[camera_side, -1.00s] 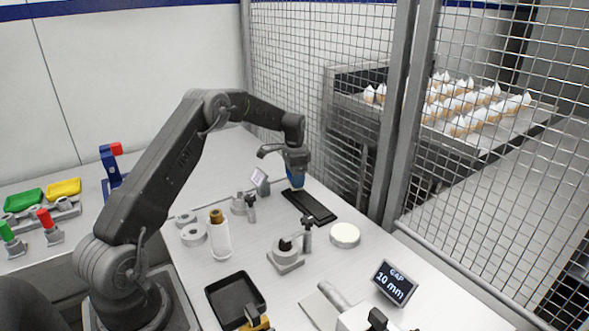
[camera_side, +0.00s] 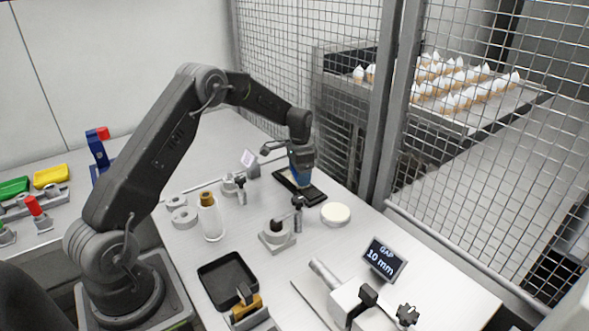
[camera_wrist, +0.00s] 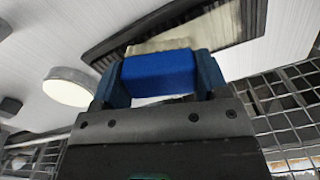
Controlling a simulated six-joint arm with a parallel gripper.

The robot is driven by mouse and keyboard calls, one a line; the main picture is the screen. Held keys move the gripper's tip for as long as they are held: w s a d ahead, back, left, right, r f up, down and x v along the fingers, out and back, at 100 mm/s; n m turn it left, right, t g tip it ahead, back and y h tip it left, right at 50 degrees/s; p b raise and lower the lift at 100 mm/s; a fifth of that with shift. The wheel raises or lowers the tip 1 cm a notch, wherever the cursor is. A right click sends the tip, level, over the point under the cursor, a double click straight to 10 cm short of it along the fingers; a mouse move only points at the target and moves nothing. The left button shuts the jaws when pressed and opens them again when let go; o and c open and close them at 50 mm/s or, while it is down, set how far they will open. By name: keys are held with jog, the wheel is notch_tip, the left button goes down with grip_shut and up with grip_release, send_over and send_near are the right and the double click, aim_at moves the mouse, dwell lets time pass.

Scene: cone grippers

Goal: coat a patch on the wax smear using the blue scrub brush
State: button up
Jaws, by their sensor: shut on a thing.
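My gripper (camera_side: 301,168) is shut on the blue scrub brush, whose blue body (camera_wrist: 160,76) sits between the two fingers in the wrist view. Its pale cream bristles (camera_wrist: 165,45) point away from the gripper. The brush is over a flat black-framed plate (camera_side: 315,196) on the bench; I cannot tell whether the bristles touch it. I cannot make out a separate wax smear there; the brush hides part of the plate.
A round cream disc (camera_side: 335,214) lies right of the plate. A small clamp stand (camera_side: 297,212), a clear bottle (camera_side: 210,220) and a black tray (camera_side: 228,280) stand nearer. Wire mesh fencing (camera_side: 285,80) rises close behind the plate.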

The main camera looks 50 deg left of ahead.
aim_at(284, 170)
jog(key=shift+d, duration=3.15)
jog(key=shift+a, duration=7.25)
notch_tip(284, 170, up, 8)
jog(key=shift+d, duration=0.2)
